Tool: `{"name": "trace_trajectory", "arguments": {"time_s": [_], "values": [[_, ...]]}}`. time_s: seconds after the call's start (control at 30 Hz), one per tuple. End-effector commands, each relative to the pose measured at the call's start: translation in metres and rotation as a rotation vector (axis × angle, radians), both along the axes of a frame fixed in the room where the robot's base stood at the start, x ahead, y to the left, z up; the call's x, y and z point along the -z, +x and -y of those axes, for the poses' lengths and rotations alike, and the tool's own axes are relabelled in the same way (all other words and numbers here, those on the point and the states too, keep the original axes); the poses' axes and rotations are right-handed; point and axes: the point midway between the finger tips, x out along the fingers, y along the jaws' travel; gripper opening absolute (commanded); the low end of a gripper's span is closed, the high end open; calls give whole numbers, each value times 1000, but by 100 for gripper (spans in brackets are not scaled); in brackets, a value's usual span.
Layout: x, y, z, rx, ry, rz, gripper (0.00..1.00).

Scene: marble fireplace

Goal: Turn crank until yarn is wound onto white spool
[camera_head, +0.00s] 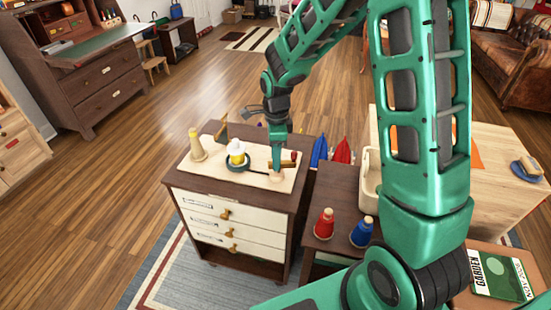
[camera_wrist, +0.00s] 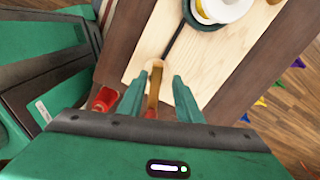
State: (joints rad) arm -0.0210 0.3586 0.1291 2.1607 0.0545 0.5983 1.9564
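In the wrist view the white spool (camera_wrist: 225,8) is cut by the top edge. A dark crank arm (camera_wrist: 176,40) runs from the base to an upright wooden crank handle (camera_wrist: 154,88). My gripper (camera_head: 277,172) points down over the board, to the right of the spool. In the wrist view its two fingers (camera_wrist: 159,80) stand either side of the handle, with a gap visible on the right. The yarn strand cannot be made out.
A pale yellow cone (camera_head: 197,147) stands left of the spool on the drawer cabinet (camera_head: 232,222). A red cone (camera_head: 325,223) and a blue cone (camera_head: 362,232) stand on a lower dark table at right. Wooden floor (camera_head: 115,190) is clear to the left.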

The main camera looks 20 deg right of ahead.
Motion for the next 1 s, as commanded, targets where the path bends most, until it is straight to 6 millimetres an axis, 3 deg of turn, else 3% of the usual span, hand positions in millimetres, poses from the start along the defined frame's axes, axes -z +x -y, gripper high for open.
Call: {"name": "trace_trajectory", "arguments": {"time_s": [0.27,0.43,0.8,1.0], "values": [[1,-3,2,2,-3,-9,33],[-9,-3,2,2,-3,-7,33],[-75,-1,2,2,-2,-4,33],[-99,0,2,2,-2,-6,33]]}}
